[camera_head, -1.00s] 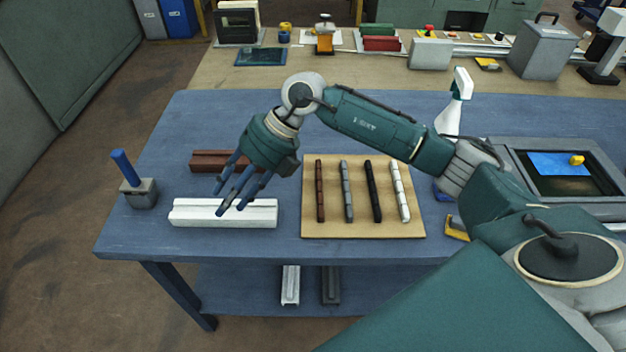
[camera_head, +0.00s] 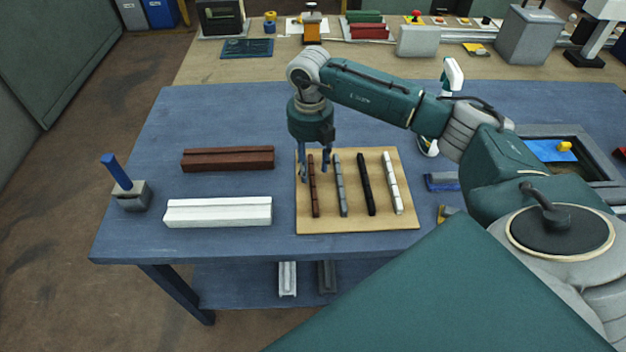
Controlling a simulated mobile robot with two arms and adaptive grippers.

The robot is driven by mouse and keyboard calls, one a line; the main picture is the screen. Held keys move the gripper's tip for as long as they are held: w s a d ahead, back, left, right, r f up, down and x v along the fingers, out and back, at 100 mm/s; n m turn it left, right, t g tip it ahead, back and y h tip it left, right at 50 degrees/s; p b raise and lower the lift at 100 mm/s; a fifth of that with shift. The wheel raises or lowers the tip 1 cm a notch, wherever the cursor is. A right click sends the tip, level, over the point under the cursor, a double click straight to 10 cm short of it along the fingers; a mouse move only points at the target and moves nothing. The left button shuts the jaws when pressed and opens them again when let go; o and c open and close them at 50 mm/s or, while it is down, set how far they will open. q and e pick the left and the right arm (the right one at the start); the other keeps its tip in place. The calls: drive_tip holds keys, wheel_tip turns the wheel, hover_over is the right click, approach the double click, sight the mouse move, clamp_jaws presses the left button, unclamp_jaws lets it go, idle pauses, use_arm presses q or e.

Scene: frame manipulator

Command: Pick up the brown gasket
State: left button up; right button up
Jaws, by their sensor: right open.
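The brown gasket (camera_head: 314,192) is a thin dark brown strip at the left of a tan board (camera_head: 360,225). Beside it on the board lie a grey gasket (camera_head: 341,188), a black gasket (camera_head: 366,186) and a white gasket (camera_head: 392,184). My right gripper (camera_head: 315,172) points down over the upper end of the brown gasket. Its blue fingers are open, one on the left of the strip and one on the right. I cannot tell whether the fingers touch the board. My left gripper is not in view.
A brown frame profile (camera_head: 228,159) and a white frame profile (camera_head: 218,212) lie left of the board. A blue-handled tool (camera_head: 128,188) stands at the table's left edge. A spray bottle (camera_head: 452,80) stands behind my right arm. The blue table's front left is clear.

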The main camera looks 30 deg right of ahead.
sight(311, 180)
drive_tip(key=shift+f+p, duration=0.45)
drive_tip(key=shift+f, duration=1.35)
clamp_jaws()
drive_tip(key=shift+r, duration=0.1)
